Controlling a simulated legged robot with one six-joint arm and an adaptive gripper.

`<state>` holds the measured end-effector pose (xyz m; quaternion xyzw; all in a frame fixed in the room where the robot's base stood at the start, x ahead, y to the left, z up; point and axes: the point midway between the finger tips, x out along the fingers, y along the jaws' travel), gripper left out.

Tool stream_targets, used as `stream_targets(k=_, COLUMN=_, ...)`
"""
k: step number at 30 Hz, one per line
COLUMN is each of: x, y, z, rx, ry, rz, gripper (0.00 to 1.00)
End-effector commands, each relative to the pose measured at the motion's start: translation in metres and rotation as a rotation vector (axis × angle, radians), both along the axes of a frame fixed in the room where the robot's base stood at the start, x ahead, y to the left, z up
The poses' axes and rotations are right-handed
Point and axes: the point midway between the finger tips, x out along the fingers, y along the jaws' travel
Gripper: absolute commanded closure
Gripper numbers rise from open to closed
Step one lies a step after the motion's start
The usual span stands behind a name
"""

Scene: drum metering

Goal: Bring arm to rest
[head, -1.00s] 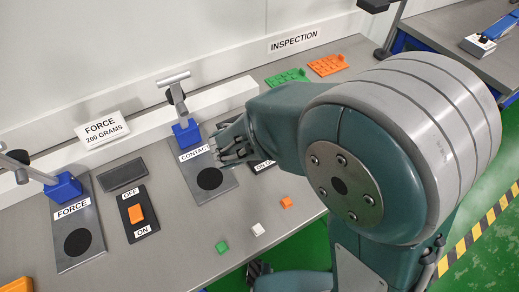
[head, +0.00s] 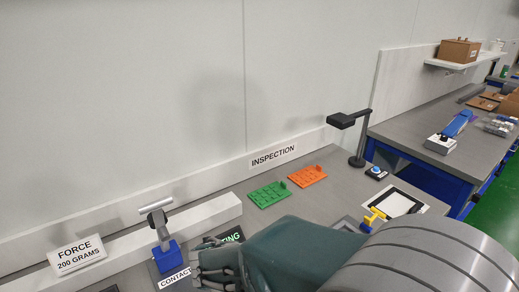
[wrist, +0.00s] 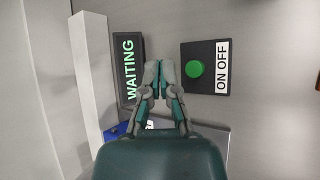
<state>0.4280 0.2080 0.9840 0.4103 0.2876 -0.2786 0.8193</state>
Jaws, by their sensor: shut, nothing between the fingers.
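My gripper (wrist: 159,75) is shut and empty in the wrist view, its fingertips together between the lit WAITING display (wrist: 128,68) and the ON OFF box (wrist: 205,68) with its green button (wrist: 195,69). In the head view my gripper (head: 205,262) is at the lower middle, beside the blue-based stand (head: 165,256) at the CONTACT station. My arm covers much of the bench there and hides the ON OFF box. The CONTACT label (head: 174,279) shows at the bottom edge.
A FORCE 200 GRAMS sign (head: 76,254) stands at left on the bench. Green (head: 269,194) and orange (head: 307,176) trays lie below the INSPECTION label (head: 273,156). A black lamp (head: 357,140) stands at right, near a yellow item (head: 374,218) and a white-framed pad (head: 397,203).

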Motion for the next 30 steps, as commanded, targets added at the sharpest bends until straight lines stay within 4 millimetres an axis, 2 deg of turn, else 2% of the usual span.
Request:
stream_targets(k=2, x=0.0, y=-0.018, z=0.011, rx=0.043, ry=-0.006, rz=-0.076, gripper=1.0)
stream_targets(k=7, x=-0.014, y=-0.08, z=0.043, rx=0.226, ry=-0.02, rz=-0.376, gripper=1.0)
stream_targets(k=12, x=-0.042, y=-0.133, z=0.067, rx=0.43, ry=-0.032, rz=-0.684, gripper=1.0)
stream_targets(k=15, x=-0.062, y=-0.158, z=0.079, rx=0.554, ry=-0.04, rz=-0.856, gripper=1.0)
stream_targets(k=22, x=-0.113, y=-0.196, z=0.099, rx=0.861, ry=-0.062, rz=-1.215, gripper=1.0)
stream_targets(k=30, x=-0.164, y=-0.208, z=0.117, rx=1.225, ry=-0.076, rz=-1.537, gripper=1.0)
